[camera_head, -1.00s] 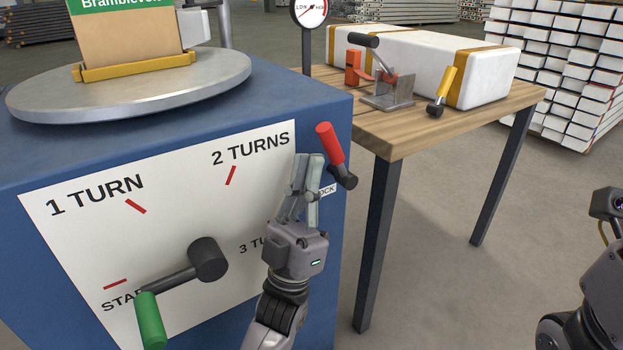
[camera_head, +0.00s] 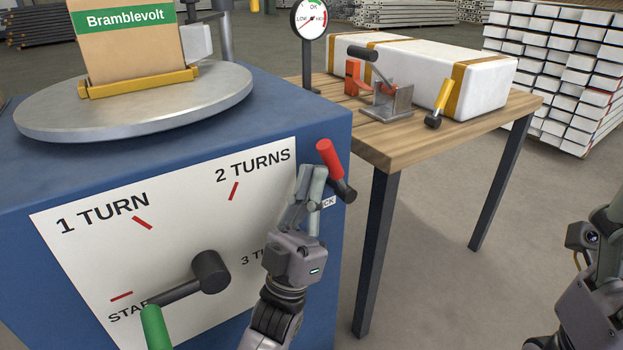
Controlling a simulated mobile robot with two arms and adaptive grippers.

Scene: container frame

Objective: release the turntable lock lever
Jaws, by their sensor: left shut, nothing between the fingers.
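The lock lever has a red handle (camera_head: 330,160) and a dark pivot. It is mounted near the right edge of the blue turntable cabinet (camera_head: 310,117). The handle tilts up and to the left. My left gripper (camera_head: 312,170) is shut and empty, fingers pointing up, just left of the red handle. I cannot tell whether the fingers touch it. The gripper partly hides the lever's label (camera_head: 328,202), of which "CK" shows. The round grey turntable (camera_head: 140,112) lies on top of the cabinet.
A crank with a green grip (camera_head: 155,328) sticks out from the white dial panel (camera_head: 105,255). A cardboard box (camera_head: 125,50) stands on the turntable. A wooden table (camera_head: 400,147) behind holds a clamp (camera_head: 385,98), a yellow-handled lever (camera_head: 442,97) and a white package (camera_head: 490,80).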

